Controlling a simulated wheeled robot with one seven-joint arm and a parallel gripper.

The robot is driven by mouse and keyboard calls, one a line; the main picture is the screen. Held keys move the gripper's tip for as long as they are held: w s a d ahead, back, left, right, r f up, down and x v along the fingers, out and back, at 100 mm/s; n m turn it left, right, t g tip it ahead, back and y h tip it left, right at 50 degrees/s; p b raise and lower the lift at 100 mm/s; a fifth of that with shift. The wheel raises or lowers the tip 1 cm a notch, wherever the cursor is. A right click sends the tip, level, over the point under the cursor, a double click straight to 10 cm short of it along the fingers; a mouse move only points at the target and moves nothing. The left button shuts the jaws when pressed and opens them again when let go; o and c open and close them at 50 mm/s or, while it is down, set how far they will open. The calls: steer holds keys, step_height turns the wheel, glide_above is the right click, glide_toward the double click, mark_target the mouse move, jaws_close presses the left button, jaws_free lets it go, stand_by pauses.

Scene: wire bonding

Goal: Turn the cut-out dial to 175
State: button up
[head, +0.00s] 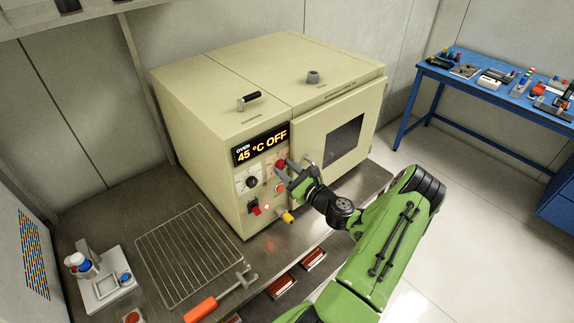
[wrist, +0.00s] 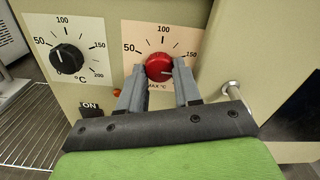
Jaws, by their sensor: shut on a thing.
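The cut-out dial (wrist: 159,63) is a red knob on a cream scale plate marked 50, 100, 150 and MAX °C. It is on the oven's front panel, and its red also shows in the head view (head: 281,163). My gripper (wrist: 159,70) has its two grey fingers on either side of the red knob, shut on it. The fingers cover part of the lower scale. A pale mark shows on the knob's lower right, but I cannot read its exact setting. In the head view my gripper (head: 289,172) is at the panel.
A black dial (wrist: 67,59) sits left of the red one, with an ON switch (wrist: 91,107) below. The oven display (head: 261,149) reads 45 °C OFF. A door handle (wrist: 232,88) juts out at the right. A wire rack (head: 188,255) lies on the bench at left.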

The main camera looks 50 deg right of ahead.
steer(key=shift+m+p, duration=0.3)
steer(key=shift+m, duration=0.3)
steer(key=shift+f, duration=0.1)
steer(key=o, duration=1)
steer(key=shift+o, duration=0.2)
steer(key=s+a+b, duration=0.1)
steer(key=s, duration=1.4)
steer(key=shift+s+a+b, duration=0.3)
steer(key=shift+a+b, duration=0.1)
